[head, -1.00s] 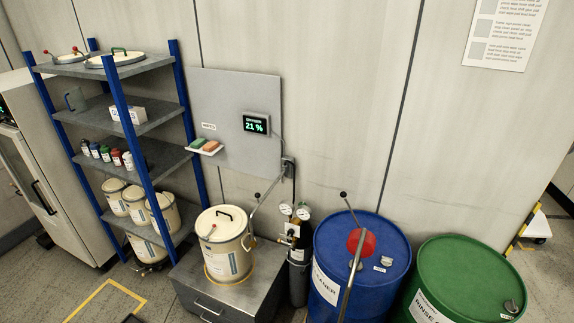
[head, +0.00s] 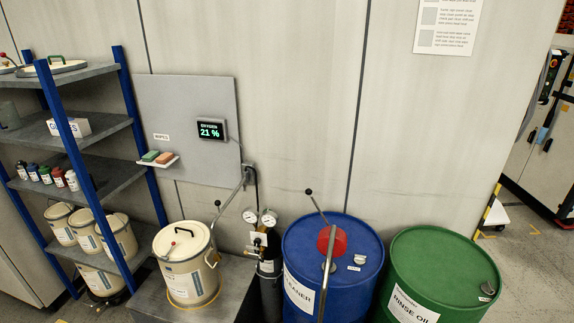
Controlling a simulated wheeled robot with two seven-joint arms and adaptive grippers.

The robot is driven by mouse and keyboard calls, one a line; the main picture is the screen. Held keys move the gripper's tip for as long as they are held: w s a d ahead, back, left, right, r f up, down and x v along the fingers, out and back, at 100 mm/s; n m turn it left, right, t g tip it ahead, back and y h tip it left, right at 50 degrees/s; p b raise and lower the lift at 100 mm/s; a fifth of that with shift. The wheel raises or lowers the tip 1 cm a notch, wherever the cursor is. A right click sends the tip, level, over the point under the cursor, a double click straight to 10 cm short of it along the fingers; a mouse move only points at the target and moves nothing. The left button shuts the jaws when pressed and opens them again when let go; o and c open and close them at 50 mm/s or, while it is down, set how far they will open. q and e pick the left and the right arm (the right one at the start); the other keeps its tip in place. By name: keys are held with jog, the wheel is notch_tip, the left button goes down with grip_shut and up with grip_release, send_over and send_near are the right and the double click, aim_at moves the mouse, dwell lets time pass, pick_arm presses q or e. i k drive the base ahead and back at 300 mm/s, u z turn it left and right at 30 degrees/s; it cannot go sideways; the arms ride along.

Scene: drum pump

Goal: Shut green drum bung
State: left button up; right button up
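The green drum (head: 431,280), labelled RINSE OIL, stands at the lower right of the head view, to the right of the blue drum. Its bung (head: 487,288) is a small grey metal piece near the right edge of the lid. I cannot tell from this view whether it is seated or loose. Neither of my grippers is in view.
The blue drum (head: 296,259), labelled CLEANER, carries a red pump (head: 334,239) with a lever and pipe. A gas cylinder (head: 269,284) and a cream pail (head: 184,270) stand left of it. Floor (head: 534,280) is open to the right of the green drum.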

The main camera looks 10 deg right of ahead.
aim_at(487, 288)
jog(key=z, duration=1.7)
jog(key=k, duration=0.3)
jog(key=z, duration=0.05)
